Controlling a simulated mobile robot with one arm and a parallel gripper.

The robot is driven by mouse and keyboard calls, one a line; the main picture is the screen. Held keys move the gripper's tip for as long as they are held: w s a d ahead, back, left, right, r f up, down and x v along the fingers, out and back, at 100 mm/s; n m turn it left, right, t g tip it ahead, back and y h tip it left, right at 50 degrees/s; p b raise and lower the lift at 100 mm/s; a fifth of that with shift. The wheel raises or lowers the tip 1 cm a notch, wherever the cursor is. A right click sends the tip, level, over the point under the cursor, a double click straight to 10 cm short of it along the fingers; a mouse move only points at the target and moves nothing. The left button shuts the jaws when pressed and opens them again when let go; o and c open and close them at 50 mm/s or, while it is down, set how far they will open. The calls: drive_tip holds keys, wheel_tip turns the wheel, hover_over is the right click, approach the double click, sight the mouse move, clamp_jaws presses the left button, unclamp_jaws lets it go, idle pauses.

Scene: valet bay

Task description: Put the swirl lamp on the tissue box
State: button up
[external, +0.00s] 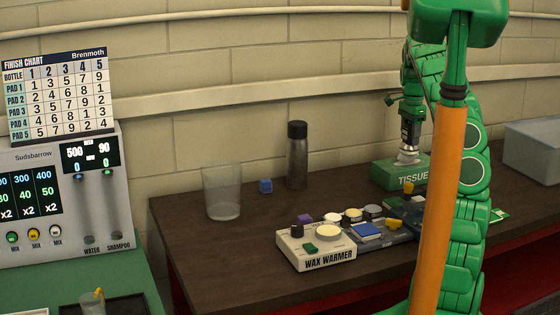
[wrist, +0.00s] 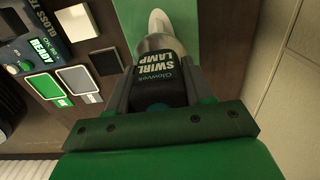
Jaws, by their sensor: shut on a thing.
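The swirl lamp (wrist: 162,75) has a black body with its name printed on it and a silver head. My gripper (wrist: 158,92) is shut on its body, with a finger on each side. In the external view my gripper (external: 410,112) points down over the tissue box and holds the swirl lamp (external: 409,142) upright. The tissue box (external: 400,174) is green with white lettering and stands at the back right of the dark table. The lamp's lower end meets the white tissue at the box top; I cannot tell whether it rests there. Part of the box is behind my arm.
A wax warmer (external: 318,250) and several small items stand at the front middle. A grey bin (external: 532,150) is at the far right. The wall is close behind.

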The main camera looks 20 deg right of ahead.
sight(409, 144)
drive_tip(key=shift+w+d+f, duration=0.15)
drive_tip(key=shift+w+f, duration=0.15)
drive_tip(key=shift+f, duration=1.5)
drive_tip(key=shift+f, duration=0.15)
drive_tip(key=o, duration=1.2)
drive_tip(key=shift+c, duration=0.2)
wheel_tip(409, 144, up, 12)
drive_tip(key=shift+r, duration=0.15)
